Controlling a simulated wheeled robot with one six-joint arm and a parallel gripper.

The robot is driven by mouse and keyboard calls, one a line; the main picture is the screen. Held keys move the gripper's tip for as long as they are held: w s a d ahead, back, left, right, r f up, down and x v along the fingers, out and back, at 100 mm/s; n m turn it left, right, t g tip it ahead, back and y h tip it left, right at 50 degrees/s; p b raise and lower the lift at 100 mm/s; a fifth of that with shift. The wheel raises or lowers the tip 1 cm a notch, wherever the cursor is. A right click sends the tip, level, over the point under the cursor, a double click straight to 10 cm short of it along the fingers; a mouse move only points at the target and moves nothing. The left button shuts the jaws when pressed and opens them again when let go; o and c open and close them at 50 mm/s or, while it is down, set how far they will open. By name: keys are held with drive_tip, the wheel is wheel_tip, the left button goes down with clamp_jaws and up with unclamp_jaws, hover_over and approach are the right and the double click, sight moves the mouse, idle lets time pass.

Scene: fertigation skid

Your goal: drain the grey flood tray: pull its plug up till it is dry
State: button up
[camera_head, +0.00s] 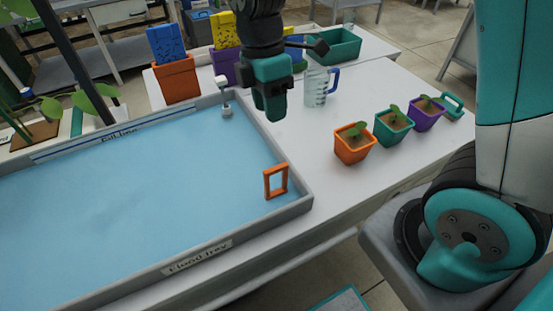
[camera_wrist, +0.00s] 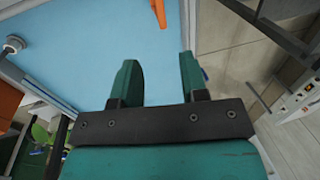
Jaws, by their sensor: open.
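The grey flood tray (camera_head: 308,203) lies on the white table, holding a wide sheet of blue water (camera_head: 130,205). An orange rectangular loop handle (camera_head: 275,181), apparently the plug's, stands upright in the water at the tray's near right corner. It also shows at the top edge of the wrist view (camera_wrist: 158,12), partly cut off. My gripper (camera_head: 270,112) is open and empty, above the tray's right side and apart from the handle. In the wrist view its two green fingers (camera_wrist: 160,85) stand apart with nothing between them. The plug's lower part is hidden.
A small white-and-grey fitting (camera_head: 226,110) stands in the tray's far right corner. A clear jug (camera_head: 318,88) and orange (camera_head: 353,145), green (camera_head: 393,125) and purple (camera_head: 426,113) seedling pots stand right of the tray. Orange bin (camera_head: 177,80) stands behind.

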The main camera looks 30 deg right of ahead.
drive_tip(key=s+f, duration=0.1)
drive_tip(key=f, duration=0.8)
drive_tip(key=s+f, duration=0.1)
drive_tip(key=f, duration=0.3)
drive_tip(key=shift+s+f, duration=0.15)
drive_tip(key=shift+s, duration=0.2)
